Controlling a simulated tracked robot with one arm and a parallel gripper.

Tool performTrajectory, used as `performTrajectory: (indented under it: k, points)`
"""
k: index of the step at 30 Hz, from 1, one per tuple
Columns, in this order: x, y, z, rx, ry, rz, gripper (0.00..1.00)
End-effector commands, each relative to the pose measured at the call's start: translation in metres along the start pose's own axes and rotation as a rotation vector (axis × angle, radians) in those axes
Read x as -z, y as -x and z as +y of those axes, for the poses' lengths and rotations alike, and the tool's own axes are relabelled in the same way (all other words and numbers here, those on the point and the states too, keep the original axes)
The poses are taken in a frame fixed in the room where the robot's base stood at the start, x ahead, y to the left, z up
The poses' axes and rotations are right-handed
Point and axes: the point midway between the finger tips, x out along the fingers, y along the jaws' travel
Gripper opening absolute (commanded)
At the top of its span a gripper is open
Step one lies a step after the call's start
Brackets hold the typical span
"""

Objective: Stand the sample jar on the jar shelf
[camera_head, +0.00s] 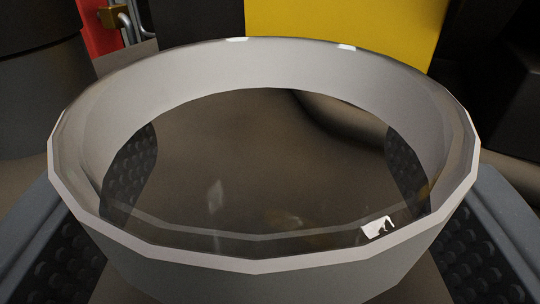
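The sample jar (265,262) fills most of the view. It has a wide faceted pale-grey rim band and a see-through body, and I look down into it from above. My gripper (268,170) has one finger on each side of the jar, with dark studded pads that also show through the glass. The fingers appear closed on the jar's sides. The jar looks empty, with small bright reflections in it. Its base is hidden or unclear. I cannot make out the jar shelf.
A yellow panel (340,28) stands behind the jar. A red part (95,28) with a brass-coloured padlock (116,17) is at the upper left. A dark cylinder (40,90) stands at the left, and dark shapes fill the upper right. The surface below is brown.

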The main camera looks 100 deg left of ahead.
Motion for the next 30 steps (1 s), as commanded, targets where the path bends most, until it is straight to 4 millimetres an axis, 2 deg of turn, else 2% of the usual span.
performTrajectory:
  k: [8, 13, 14, 23, 30]
  points:
    - [0.000, -0.002, 0.000, -0.001, 0.000, 0.000, 0.73]
    - [0.000, -0.002, 0.000, -0.001, 0.001, 0.000, 0.28]
    - [0.000, -0.002, 0.000, -0.001, 0.001, 0.000, 0.23]
    - [0.001, -0.001, 0.000, -0.001, 0.001, 0.000, 0.24]
    - [0.016, -0.001, 0.001, -0.003, 0.000, 0.001, 0.24]
